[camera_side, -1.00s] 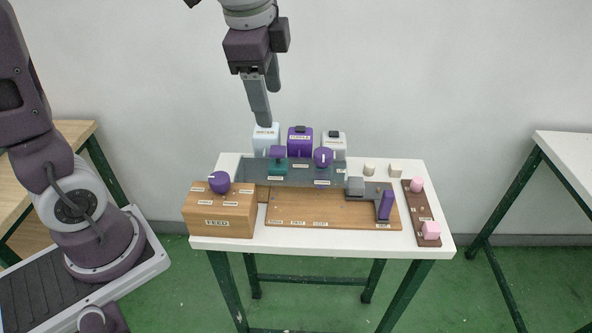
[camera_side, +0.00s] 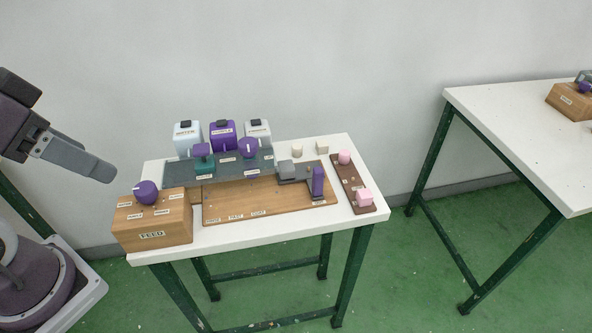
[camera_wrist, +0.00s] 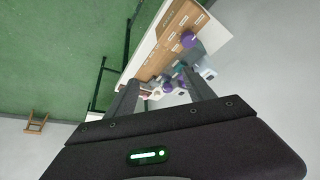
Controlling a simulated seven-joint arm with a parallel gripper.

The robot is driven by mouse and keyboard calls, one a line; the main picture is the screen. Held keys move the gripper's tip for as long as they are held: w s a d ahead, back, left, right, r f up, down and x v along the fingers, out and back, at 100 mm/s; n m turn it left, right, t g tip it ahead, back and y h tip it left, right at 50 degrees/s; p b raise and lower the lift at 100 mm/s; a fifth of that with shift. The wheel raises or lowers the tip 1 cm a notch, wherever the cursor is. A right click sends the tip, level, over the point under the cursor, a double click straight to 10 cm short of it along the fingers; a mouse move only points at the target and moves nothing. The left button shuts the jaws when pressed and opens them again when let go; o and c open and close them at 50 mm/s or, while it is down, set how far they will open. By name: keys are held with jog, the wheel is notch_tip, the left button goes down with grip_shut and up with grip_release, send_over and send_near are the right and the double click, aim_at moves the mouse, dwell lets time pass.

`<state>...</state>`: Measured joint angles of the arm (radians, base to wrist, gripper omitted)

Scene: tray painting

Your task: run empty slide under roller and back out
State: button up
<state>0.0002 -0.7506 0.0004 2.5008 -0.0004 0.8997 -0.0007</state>
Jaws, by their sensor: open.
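A wooden board (camera_side: 250,205) lies along the front of the white table, with small labels on its front edge. At its right end is a grey slide-like piece with an upright purple handle (camera_side: 318,181), beside a grey block (camera_side: 291,170). I cannot tell which part is the roller. A wooden FEED box (camera_side: 153,222) with a purple knob (camera_side: 146,192) stands at the board's left end. My gripper (camera_side: 102,170) is at the far left, above and left of the FEED box, apart from everything. In the wrist view its two fingers (camera_wrist: 162,82) are spread and empty.
A brown strip (camera_side: 353,188) with pink blocks lies at the right. Another table (camera_side: 500,110) stands farther right.

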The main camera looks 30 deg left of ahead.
dwell(0.4)
jog(key=shift+w, duration=0.1)
jog(key=c, duration=0.3)
jog(key=shift+n+g+h, duration=0.6)
jog(key=shift+n, duration=0.2)
jog(key=w+r, duration=0.1)
jog(key=w+d, duration=0.1)
jog(key=w, duration=0.1)
jog(key=w+r, duration=0.1)
jog(key=w, duration=0.1)
jog(key=shift+w+d+r, duration=0.2)
jog(key=shift+d+r, duration=0.05)
jog(key=shift+r, duration=0.1)
jog(key=shift+c, duration=0.7)
jog(key=n+g+y, duration=0.1)
jog(key=n+g, duration=0.3)
jog(key=n, duration=0.3)
send_over(318, 182)
jog(key=w, duration=0.1)
jog(key=f, duration=2.1)
jog(key=shift+a+f, duration=0.1)
jog(key=shift+a, duration=0.25)
notch_tip(318, 182, down, 8)
jog(key=shift+d+r, duration=0.1)
jog(key=shift+r, duration=0.15)
